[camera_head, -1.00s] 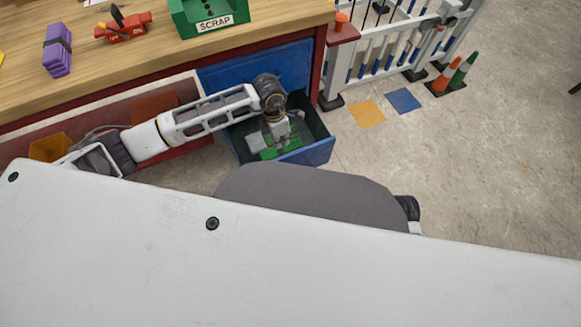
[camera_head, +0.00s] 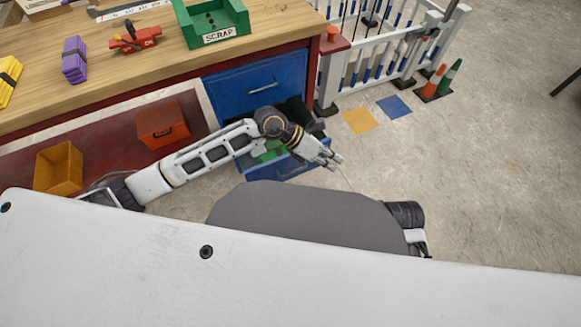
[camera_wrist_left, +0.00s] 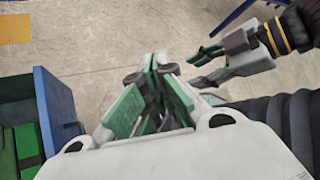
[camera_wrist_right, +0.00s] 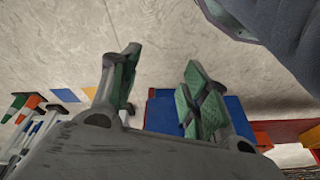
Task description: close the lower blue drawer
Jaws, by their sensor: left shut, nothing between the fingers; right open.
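The lower blue drawer stands pulled out under the bench in the head view, its front panel (camera_head: 268,172) partly covered by my left arm. Green things lie inside it. My left gripper (camera_head: 333,161) is shut and empty, at the drawer's right side near its front corner. In the left wrist view the blue drawer wall (camera_wrist_left: 58,112) is left of the shut fingers (camera_wrist_left: 154,68), apart from them. My right gripper (camera_wrist_right: 162,64) is open and empty, with blue drawer surfaces (camera_wrist_right: 160,114) beyond its fingers. It also shows at the upper right of the left wrist view (camera_wrist_left: 198,68).
The upper blue drawer (camera_head: 235,92) is shut. A white fence (camera_head: 345,72) stands right of the bench, with cones (camera_head: 433,82) beyond. A yellow bin (camera_head: 58,168) and a red box (camera_head: 163,124) sit on the lower shelf.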

